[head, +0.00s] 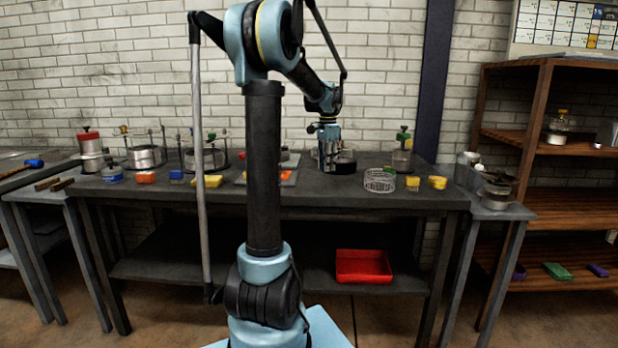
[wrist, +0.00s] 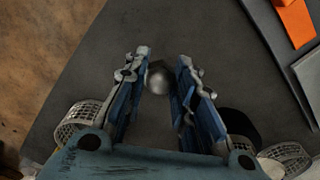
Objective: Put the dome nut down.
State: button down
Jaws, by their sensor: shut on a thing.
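The dome nut (wrist: 158,78) is a small grey rounded piece in the wrist view. It sits between the two fingers of my gripper (wrist: 162,68), near their tips, and the gripper is shut on it. In the head view my gripper (head: 328,164) points down low over the dark workbench (head: 320,195), right of the middle. The nut is too small to make out there. Whether it touches the bench top, I cannot tell.
A black round dish (head: 345,163) stands close beside my gripper. A wire mesh basket (head: 379,181) and yellow pieces (head: 437,182) lie to the right. Several clamped cylinders (head: 145,156) stand at the left. A red tray (head: 363,266) is on the lower shelf.

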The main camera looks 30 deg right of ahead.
aim_at(327, 187)
jog(key=shift+s+d+f, duration=0.1)
jog(key=shift+d+f, duration=0.1)
jog(key=shift+f, duration=3.05)
jog(key=c, duration=1.3)
grip_release()
